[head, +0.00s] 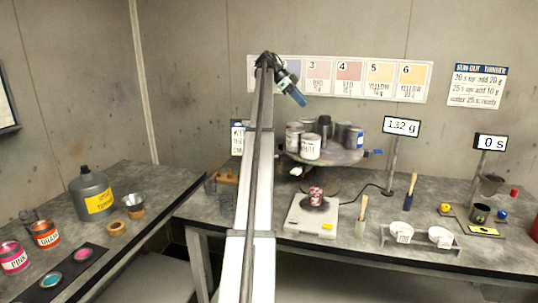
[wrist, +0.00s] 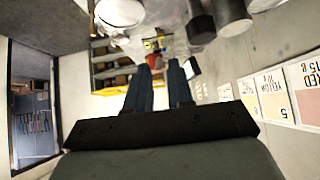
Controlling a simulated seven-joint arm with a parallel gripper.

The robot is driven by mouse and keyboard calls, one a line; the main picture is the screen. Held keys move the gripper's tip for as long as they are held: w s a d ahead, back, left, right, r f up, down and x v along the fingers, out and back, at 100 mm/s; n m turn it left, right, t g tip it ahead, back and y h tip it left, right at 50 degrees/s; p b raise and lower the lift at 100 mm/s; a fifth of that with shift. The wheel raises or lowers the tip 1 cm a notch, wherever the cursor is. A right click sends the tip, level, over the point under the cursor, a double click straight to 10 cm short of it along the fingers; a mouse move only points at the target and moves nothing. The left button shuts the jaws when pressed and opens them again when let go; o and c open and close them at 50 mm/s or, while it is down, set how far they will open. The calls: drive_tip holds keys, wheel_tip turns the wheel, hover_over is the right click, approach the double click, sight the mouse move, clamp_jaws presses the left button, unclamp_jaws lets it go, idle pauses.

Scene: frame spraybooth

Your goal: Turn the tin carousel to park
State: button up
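The tin carousel (head: 345,158) is a round grey turntable on the back bench in the head view, carrying several white, grey and dark tins. A blue tab (head: 374,152) sticks out at its right edge, and a small white piece (head: 297,171) shows at its front left. My gripper (head: 298,99) is above and left of the carousel, apart from it, near the wall cards. In the wrist view my gripper (wrist: 159,64) has its two dark fingers apart with nothing between them. Tins (wrist: 120,13) on the carousel show at the top of that view.
A scale (head: 312,222) with a small red tin (head: 316,196) stands in front of the carousel. A display reading 132 g (head: 401,125) stands to its right. My arm hides part of the bench.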

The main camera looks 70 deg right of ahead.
drive_tip(key=shift+n+t+h, duration=0.8)
drive_tip(key=w+a+f, duration=0.1)
drive_tip(key=a+f, duration=0.1)
drive_tip(key=a, duration=0.2)
drive_tip(key=w+a+f, duration=0.1)
drive_tip(key=a+f, duration=0.1)
drive_tip(key=a, duration=0.2)
drive_tip(key=w+a+f, duration=0.1)
drive_tip(key=a+f, duration=0.1)
drive_tip(key=a, duration=0.2)
drive_tip(key=shift+w+a+f, duration=0.15)
drive_tip(key=shift+a+f, duration=0.15)
drive_tip(key=shift+a, duration=0.1)
clamp_jaws()
drive_tip(key=w+a+f+n+t+h, duration=0.3)
drive_tip(key=w+a+f+n+t, duration=0.1)
drive_tip(key=a+f, duration=0.5)
drive_tip(key=w+d+f+n+t+h, duration=0.1)
drive_tip(key=w+d+f, duration=0.1)
drive_tip(key=d, duration=0.3)
drive_tip(key=w+d+f+n+t+h, duration=0.1)
drive_tip(key=w+d+f, duration=0.1)
drive_tip(key=d+f, duration=0.2)
drive_tip(key=shift+d, duration=1.15)
